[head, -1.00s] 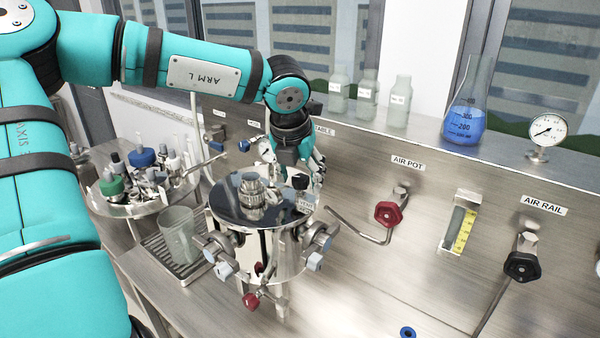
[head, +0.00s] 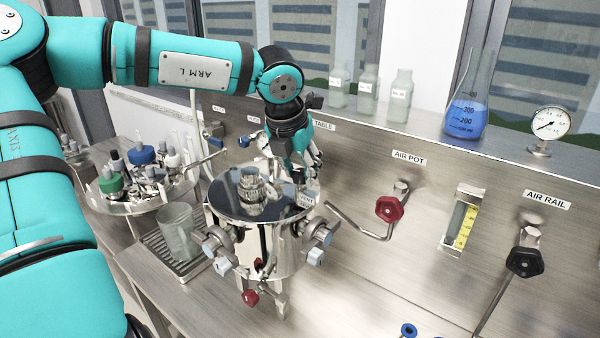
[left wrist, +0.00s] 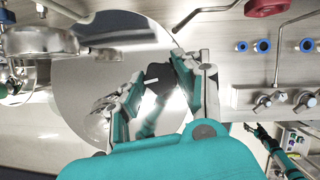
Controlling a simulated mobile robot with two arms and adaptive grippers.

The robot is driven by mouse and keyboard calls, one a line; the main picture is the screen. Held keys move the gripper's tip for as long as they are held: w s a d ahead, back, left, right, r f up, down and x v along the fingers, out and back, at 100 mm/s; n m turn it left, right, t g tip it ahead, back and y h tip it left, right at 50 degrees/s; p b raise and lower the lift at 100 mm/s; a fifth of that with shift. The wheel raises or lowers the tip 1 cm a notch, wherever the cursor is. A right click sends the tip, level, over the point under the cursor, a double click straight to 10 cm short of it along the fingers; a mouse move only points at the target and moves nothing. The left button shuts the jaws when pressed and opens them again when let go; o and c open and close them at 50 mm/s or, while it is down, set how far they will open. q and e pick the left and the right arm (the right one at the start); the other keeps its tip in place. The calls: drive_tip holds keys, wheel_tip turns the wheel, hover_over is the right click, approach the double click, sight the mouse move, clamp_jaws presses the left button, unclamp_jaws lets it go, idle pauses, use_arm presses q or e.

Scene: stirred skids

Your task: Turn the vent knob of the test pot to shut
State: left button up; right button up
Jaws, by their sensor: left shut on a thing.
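The test pot (head: 283,258) is a steel vessel on legs with a dark, mirror-like lid, clamps around its rim and a VENT label (head: 306,200) on the lid. My left gripper (head: 300,172) reaches down from behind onto the lid beside that label. In the left wrist view the vent knob (left wrist: 158,76) is black with a white pointer line lying roughly level in the picture. The fingers of my left gripper (left wrist: 156,80) stand on either side of it, shut on it. In the head view the gripper mostly hides the knob. My right gripper is not seen.
A red AIR POT valve (head: 389,209) and a black AIR RAIL valve (head: 524,262) sit on the panel to the right. Lid fittings (head: 252,188) rise close to the gripper.

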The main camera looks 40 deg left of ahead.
use_arm(q)
drive_tip(key=m+h+b, duration=0.1)
drive_tip(key=m, duration=0.1)
drive_tip(key=shift+m, duration=0.3)
drive_tip(key=m+h, duration=0.1)
drive_tip(key=m, duration=0.1)
drive_tip(key=shift+a+m, duration=0.15)
drive_tip(key=shift+m, duration=0.15)
drive_tip(key=m, duration=0.2)
drive_tip(key=m+h+p, duration=0.1)
drive_tip(key=m, duration=0.1)
drive_tip(key=shift+r+m+h, duration=0.15)
drive_tip(key=shift+m+h, duration=0.15)
drive_tip(key=m+g+h+p, duration=0.1)
drive_tip(key=m+p, duration=0.1)
drive_tip(key=m, duration=0.2)
drive_tip(key=shift+w+a, duration=0.1)
drive_tip(key=shift+a, duration=0.05)
drive_tip(key=m+g+h, duration=0.1)
drive_tip(key=m, duration=0.2)
drive_tip(key=shift+w+m+g, duration=0.1)
drive_tip(key=shift+m+g, duration=0.8)
drive_tip(key=shift+m, duration=1.1)
drive_tip(key=o, duration=1.1)
